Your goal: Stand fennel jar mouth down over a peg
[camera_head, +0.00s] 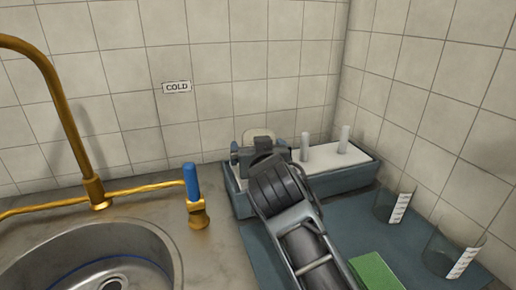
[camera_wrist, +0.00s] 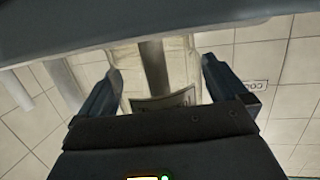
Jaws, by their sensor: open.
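A clear glass jar (camera_wrist: 184,65) stands between my gripper's fingers in the wrist view, which is upside down. A grey peg (camera_wrist: 153,65) shows inside the jar, so the jar appears to be mouth down around it. The jar's label (camera_wrist: 165,101) is too dark to read as fennel. My gripper (camera_wrist: 160,85) is open, one finger on each side of the jar. In the head view my gripper (camera_head: 260,150) is at the left end of the peg rack (camera_head: 234,199), and the jar's pale top (camera_head: 262,134) shows behind it. The jar's lower part is hidden there.
Two bare pegs, a nearer one (camera_head: 305,147) and a farther one (camera_head: 344,140), stand right of my gripper. Two glass beakers (camera_head: 388,203) (camera_head: 440,252) and a green block (camera_head: 375,272) are at right. The blue-handled tap (camera_head: 191,182) and sink (camera_head: 150,240) are at left.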

